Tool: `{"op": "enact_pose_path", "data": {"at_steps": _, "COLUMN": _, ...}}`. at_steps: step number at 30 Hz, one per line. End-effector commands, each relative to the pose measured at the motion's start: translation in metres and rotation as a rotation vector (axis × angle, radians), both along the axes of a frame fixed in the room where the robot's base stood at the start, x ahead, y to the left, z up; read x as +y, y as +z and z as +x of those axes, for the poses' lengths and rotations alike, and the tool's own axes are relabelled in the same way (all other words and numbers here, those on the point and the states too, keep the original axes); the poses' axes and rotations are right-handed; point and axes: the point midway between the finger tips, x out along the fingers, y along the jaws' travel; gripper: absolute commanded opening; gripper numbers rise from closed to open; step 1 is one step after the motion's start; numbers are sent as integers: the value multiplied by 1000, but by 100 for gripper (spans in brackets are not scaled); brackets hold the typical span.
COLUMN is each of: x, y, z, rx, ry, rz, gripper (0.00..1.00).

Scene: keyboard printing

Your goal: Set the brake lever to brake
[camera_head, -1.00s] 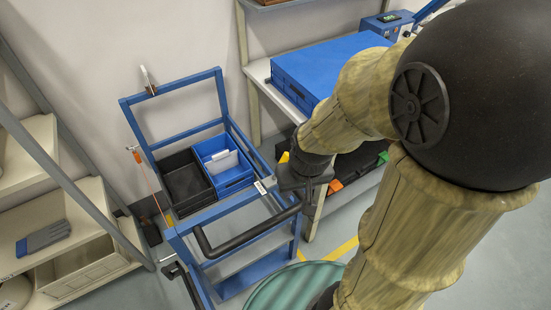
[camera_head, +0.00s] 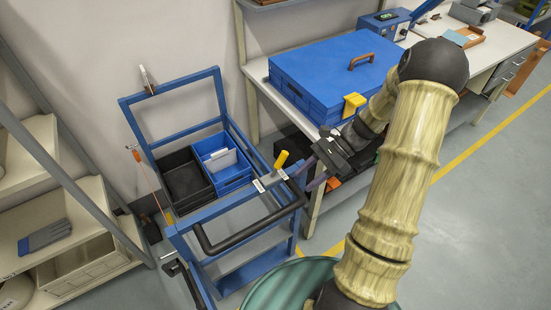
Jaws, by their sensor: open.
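The brake lever (camera_head: 280,161) has a yellow grip and stands on a small plate (camera_head: 269,181) at the right end of the blue cart's (camera_head: 196,210) near top rail. It tilts up slightly to the right. My gripper (camera_head: 318,160) is just to the right of the lever, apart from it in the picture, and open. Its fingers are dark and small, and nothing shows between them. The marks on the plate are too small to read.
The cart holds a black bin (camera_head: 184,180) and a blue bin (camera_head: 226,162). Its black push handle (camera_head: 250,236) sticks out toward me. A blue case (camera_head: 325,72) lies on the workbench behind my arm. Shelves (camera_head: 60,235) stand at left. Floor is free at right.

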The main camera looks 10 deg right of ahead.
Motion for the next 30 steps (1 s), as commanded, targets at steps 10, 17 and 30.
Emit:
{"op": "enact_pose_path", "data": {"at_steps": 10, "x": -78, "y": -1, "z": 37, "rx": 210, "ry": -433, "rz": 540, "gripper": 41}}
{"op": "enact_pose_path", "data": {"at_steps": 17, "x": -95, "y": 1, "z": 40, "rx": 230, "ry": -486, "rz": 639, "gripper": 41}}
{"op": "enact_pose_path", "data": {"at_steps": 30, "x": -82, "y": 2, "z": 43, "rx": 229, "ry": -483, "rz": 635, "gripper": 41}}
